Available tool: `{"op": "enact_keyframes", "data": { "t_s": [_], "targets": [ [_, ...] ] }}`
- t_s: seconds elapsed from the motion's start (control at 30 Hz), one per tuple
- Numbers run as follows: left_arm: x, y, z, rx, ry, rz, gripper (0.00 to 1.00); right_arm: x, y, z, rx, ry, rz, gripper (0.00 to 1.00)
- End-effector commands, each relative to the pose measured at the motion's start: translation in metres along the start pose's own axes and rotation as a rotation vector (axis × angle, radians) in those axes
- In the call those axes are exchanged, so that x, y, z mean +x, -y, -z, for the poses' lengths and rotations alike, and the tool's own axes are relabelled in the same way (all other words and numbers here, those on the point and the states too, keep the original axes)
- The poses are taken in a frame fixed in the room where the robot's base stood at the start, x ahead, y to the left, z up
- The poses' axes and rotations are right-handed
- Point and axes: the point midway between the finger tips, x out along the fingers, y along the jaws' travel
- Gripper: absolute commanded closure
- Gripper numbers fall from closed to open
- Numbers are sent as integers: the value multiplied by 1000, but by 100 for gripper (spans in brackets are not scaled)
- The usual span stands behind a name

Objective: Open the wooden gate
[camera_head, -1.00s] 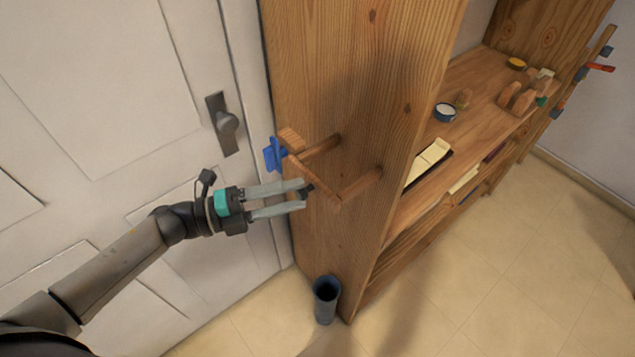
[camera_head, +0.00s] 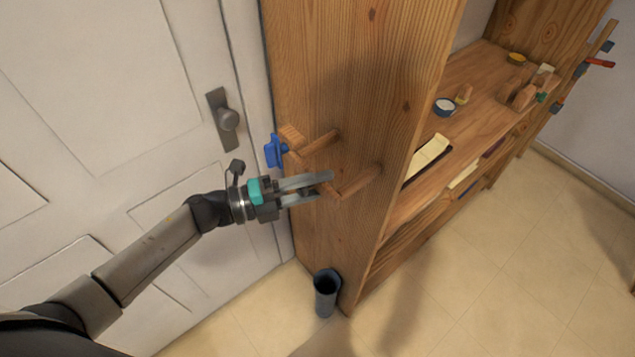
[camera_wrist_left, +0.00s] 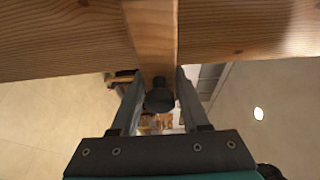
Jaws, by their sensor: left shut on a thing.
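The wooden gate appears to be the short wooden bar (camera_head: 307,165) set across pegs on the side of the wooden shelf unit. My left gripper (camera_head: 326,184) reaches in from the left at its lower right part, fingers pointing right. In the left wrist view the bar (camera_wrist_left: 153,35) stands between two wider wooden pieces, and a dark round knob (camera_wrist_left: 159,97) sits at its end. The two fingers are shut on this knob, one on each side. In the head view the fingers hide the knob. My right gripper is not in view.
A blue piece (camera_head: 275,151) sits at the bar's upper left end. A white door with a dark handle (camera_head: 226,118) is on the left. A dark cylinder (camera_head: 325,292) stands on the floor below. The shelf (camera_head: 462,70) holds small items; the floor at right is clear.

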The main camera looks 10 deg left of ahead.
Motion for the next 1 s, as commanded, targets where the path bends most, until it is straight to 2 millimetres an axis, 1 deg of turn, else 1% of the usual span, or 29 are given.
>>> {"op": "enact_keyframes", "data": {
  "t_s": [0.03,0.2,0.27,1.0],
  "targets": [
    [0,0,0,0,0,-1,76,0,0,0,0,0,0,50],
    [0,0,0,0,0,-1,95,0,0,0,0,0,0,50],
    [0,0,0,0,0,-1,100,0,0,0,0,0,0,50],
    [-1,-1,0,0,0,-2,100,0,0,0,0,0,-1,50]
  ]
}}
